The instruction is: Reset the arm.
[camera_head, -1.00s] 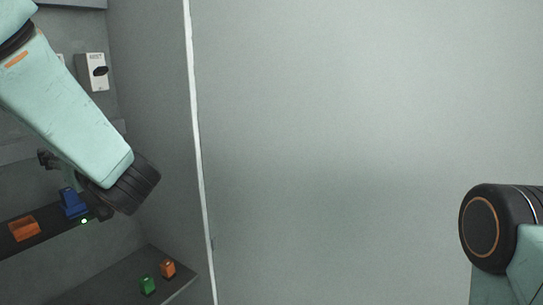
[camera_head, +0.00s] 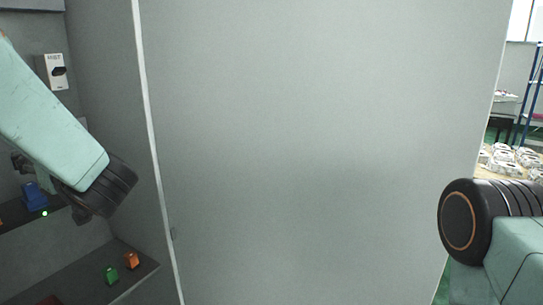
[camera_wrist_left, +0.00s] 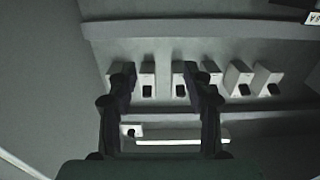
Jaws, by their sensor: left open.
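My left arm (camera_head: 50,130) comes in from the left in the head view, in front of a grey recess. A small part of my left gripper (camera_head: 20,163) shows dark behind the arm, at the picture's left edge. In the left wrist view my left gripper (camera_wrist_left: 160,92) has its two black fingers wide apart with nothing between them. Beyond the fingers is a row of several pale boxes with dark switches (camera_wrist_left: 148,82) on a wall. My right arm (camera_head: 495,225) shows only a joint and a link at lower right; the right gripper is out of view.
A large grey panel (camera_head: 310,130) fills the middle. At left are a wall switch (camera_head: 53,71), a blue item (camera_head: 34,196), and green (camera_head: 111,275) and orange (camera_head: 131,260) items on a lower shelf. Pale castings (camera_head: 510,158) lie beyond the panel at right.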

